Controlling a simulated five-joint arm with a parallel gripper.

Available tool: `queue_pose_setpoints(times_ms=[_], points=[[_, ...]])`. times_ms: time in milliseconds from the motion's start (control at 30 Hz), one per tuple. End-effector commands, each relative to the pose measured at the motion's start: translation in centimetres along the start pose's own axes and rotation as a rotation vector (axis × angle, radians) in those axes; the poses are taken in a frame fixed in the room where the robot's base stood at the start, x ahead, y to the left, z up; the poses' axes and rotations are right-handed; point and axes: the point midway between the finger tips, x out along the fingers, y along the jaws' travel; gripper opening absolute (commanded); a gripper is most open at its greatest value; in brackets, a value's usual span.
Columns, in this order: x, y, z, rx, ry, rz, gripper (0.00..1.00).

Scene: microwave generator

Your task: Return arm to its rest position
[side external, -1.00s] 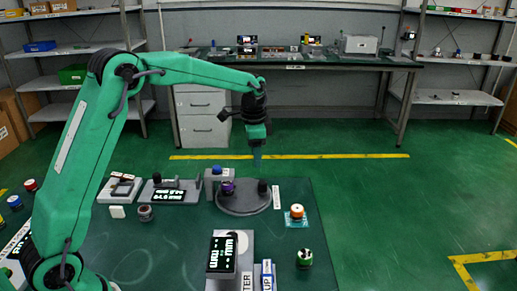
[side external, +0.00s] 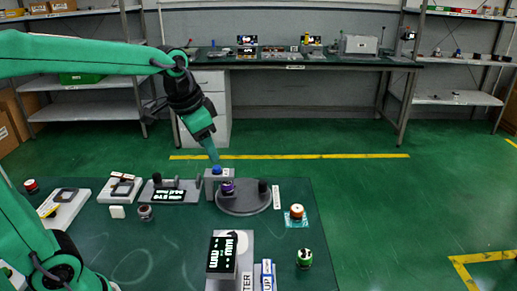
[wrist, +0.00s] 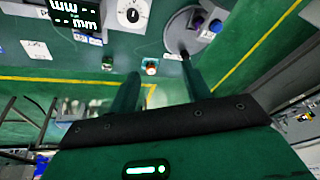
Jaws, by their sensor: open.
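My gripper (side external: 213,158) hangs on the green arm above the back edge of the green work mat (side external: 170,250). Its tip is just above the blue button (side external: 217,170) on a grey box; I cannot tell whether they touch. In the wrist view, my gripper (wrist: 162,82) shows two spread green fingers with nothing held between them. A round grey platform (side external: 243,206) stands to the right of the box, with a purple part (side external: 228,186) and a dark post (side external: 263,187) on it.
A black display (side external: 221,255) stands at the front of the mat. Small fixtures stand at the left. The workbench (side external: 300,60) and shelves are behind, with open floor between.

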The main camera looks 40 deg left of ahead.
Motion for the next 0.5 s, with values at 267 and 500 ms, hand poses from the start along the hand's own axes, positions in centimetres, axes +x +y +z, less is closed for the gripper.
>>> queue_pose_setpoints(times_ms=[267, 500], points=[[-1.8, 1.9, 4.9, -0.109, 0.07, -0.014, 0.48], [-2.1, 3.5, 9.1, -0.203, 0.127, -0.019, 0.48]])
